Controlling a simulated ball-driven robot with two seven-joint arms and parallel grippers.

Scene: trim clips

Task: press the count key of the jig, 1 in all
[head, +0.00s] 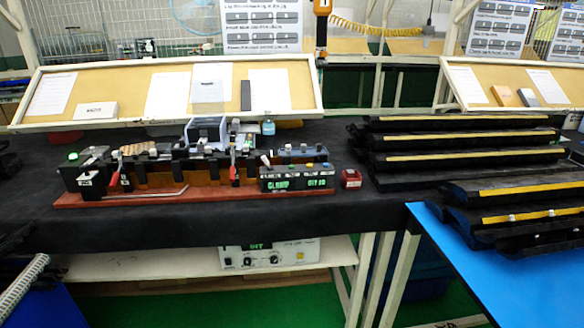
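The jig (215,178) stands on the black-covered bench in the head view, a long dark fixture on a reddish base plate (160,199). Two red-handled clamps (114,178) (233,173) show on its front. At its right end is a black control box (297,186) with green display text that seems to read CLAMP and OFF. Small keys sit along the box's top, one of them yellow (308,166); their labels are too small to read, so I cannot tell which is the count key. Neither of my grippers is in view.
A small red box (351,179) sits just right of the jig. Long black trim parts with yellow strips (460,157) are stacked at the right, beside a blue surface (490,275). A tilted board with papers (130,98) stands behind. The bench front below the jig is clear.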

